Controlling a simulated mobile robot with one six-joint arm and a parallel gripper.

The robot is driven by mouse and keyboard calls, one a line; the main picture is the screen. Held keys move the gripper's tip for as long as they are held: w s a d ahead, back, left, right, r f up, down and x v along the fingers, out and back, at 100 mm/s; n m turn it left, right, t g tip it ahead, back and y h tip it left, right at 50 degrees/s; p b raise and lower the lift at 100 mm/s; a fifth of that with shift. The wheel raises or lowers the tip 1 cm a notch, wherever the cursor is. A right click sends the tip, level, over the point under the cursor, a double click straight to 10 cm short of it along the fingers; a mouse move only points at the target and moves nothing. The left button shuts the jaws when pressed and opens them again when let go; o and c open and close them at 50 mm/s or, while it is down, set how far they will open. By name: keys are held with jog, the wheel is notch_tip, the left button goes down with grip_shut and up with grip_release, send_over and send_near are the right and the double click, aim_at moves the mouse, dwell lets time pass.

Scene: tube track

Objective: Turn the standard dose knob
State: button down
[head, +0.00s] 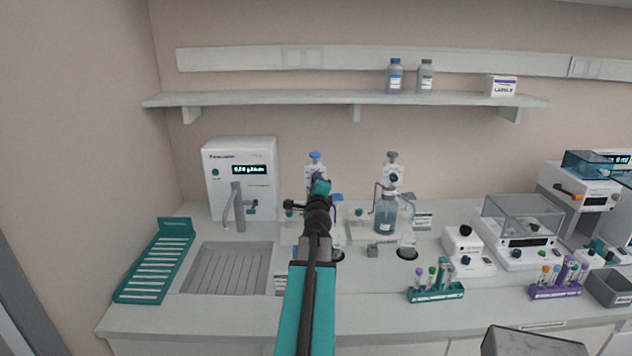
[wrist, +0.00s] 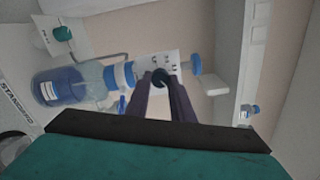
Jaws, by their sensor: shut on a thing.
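The dispenser with a blue cap (head: 315,156) stands on the counter in the head view, mostly hidden behind my arm. In the wrist view its bottle (wrist: 75,84) lies sideways in the picture, beside a "STANDARD" label (wrist: 14,104). Its white head (wrist: 177,68) carries the dark round standard dose knob (wrist: 160,74). My gripper (wrist: 159,79) is shut on this knob, with one dark finger on each side. The fingers partly cover the knob, so its setting cannot be read. The fingertips cannot be made out in the head view.
A second dispenser with a grey cap and blue bottle (head: 385,216) stands close on the right. A teal knob (wrist: 63,33) shows in the wrist view. A shelf (head: 270,98) runs above. A sink (head: 228,268) and teal rack (head: 155,265) lie left; tube racks (head: 436,294) stand right.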

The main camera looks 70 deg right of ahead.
jog(key=shift+m, duration=0.6)
jog(key=c, duration=1.5)
grip_release()
jog(key=shift+c, duration=0.2)
jog(key=shift+a, duration=0.15)
